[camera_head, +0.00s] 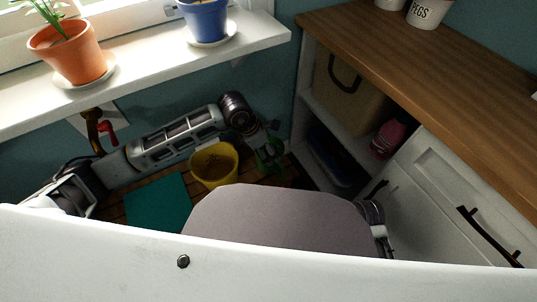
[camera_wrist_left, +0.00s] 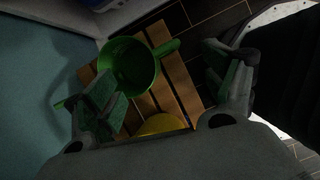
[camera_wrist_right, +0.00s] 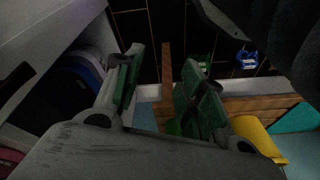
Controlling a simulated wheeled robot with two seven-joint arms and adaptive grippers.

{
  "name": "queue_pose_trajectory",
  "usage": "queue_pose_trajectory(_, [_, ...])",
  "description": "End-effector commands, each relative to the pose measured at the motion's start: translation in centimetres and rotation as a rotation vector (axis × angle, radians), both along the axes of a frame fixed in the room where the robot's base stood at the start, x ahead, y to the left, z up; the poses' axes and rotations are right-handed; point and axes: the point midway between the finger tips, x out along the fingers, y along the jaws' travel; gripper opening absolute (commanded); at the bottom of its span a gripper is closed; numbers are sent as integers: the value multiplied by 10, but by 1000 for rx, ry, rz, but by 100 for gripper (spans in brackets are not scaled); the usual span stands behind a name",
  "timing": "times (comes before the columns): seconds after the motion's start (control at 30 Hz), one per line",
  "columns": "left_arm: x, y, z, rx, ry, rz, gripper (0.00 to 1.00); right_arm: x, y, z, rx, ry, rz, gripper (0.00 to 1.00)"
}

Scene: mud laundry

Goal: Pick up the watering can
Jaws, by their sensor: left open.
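The green watering can (camera_wrist_left: 131,68) stands on a slatted wooden board in the left wrist view, its round opening facing the camera and a stubby part pointing right. In the head view it shows as a green patch (camera_head: 270,158) in the corner, partly hidden by my left arm. My left gripper (camera_wrist_left: 170,82) is open, its fingers well apart; the left finger overlaps the can's near edge in the picture. I cannot tell whether they touch. My right gripper (camera_wrist_right: 163,82) is open with nothing visible between its fingers; green shapes show behind its right finger.
A yellow bucket (camera_head: 205,178) and a teal flat-topped thing (camera_head: 158,203) stand beside the can. The windowsill (camera_head: 150,65) with potted plants hangs above on the left. Open shelves (camera_head: 303,112) and a white cabinet (camera_head: 430,190) bound the right side.

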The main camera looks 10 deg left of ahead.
Motion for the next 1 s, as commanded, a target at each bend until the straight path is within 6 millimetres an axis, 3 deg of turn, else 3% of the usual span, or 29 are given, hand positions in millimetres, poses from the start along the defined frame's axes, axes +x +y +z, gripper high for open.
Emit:
queue_pose_trajectory(0.63, [10, -26, -69, -1, 2, 0, 84, 1, 4, 22, 22, -43, 2, 40])
queue_pose_trajectory(1.0, [12, -29, -79, 0, 1, 0, 84, 0, 4, 31, 24, -55, 8, 40])
